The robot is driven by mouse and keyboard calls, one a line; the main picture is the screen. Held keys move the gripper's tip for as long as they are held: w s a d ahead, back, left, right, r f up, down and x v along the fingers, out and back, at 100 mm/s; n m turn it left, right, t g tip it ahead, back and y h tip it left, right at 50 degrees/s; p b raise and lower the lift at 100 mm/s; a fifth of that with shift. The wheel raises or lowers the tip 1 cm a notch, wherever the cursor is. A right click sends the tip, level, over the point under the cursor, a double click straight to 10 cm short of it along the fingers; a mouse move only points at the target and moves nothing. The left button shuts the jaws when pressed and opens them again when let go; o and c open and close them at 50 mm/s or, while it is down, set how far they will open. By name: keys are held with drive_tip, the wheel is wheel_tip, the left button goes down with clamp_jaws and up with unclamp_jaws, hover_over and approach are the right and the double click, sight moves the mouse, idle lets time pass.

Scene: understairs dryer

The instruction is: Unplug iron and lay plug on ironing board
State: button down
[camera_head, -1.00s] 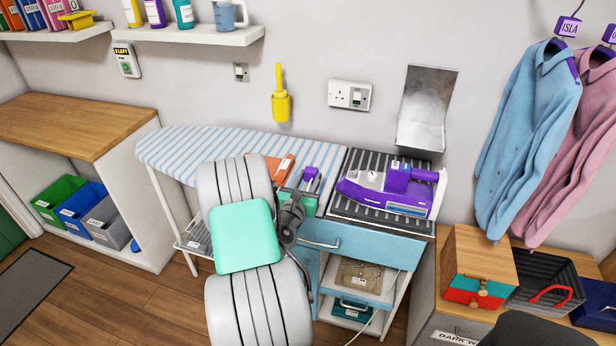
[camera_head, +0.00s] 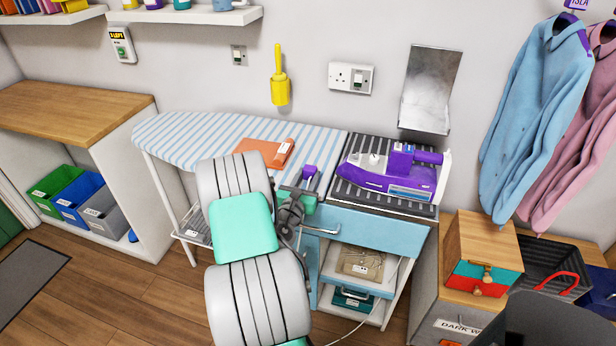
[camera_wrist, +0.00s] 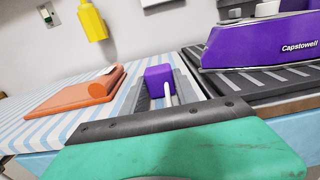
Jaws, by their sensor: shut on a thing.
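My gripper (camera_head: 306,186) is shut on the purple plug (camera_head: 309,172) near the right end of the striped ironing board (camera_head: 215,138). In the wrist view the purple plug (camera_wrist: 158,80) sits between the fingers, with a short white rod or cable on it. I cannot tell whether it touches the board. The purple iron (camera_head: 392,176) rests on a dark ribbed pad to the right of the gripper. The wall socket (camera_head: 350,77) above has no plug in it.
An orange folded item (camera_head: 265,152) lies on the board, left of the plug. A metal plate (camera_head: 428,90) stands behind the iron. A yellow holder (camera_head: 280,90) hangs on the wall. A white cable runs down beside the shelves (camera_head: 358,263). The board's left half is clear.

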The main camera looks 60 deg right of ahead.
drive_tip(key=c, duration=0.9)
unclamp_jaws()
drive_tip(key=shift+o, duration=0.2)
drive_tip(key=s+a+b, duration=0.1)
drive_tip(key=a, duration=0.6)
drive_tip(key=shift+a, duration=0.4)
drive_tip(key=shift+s, duration=0.1)
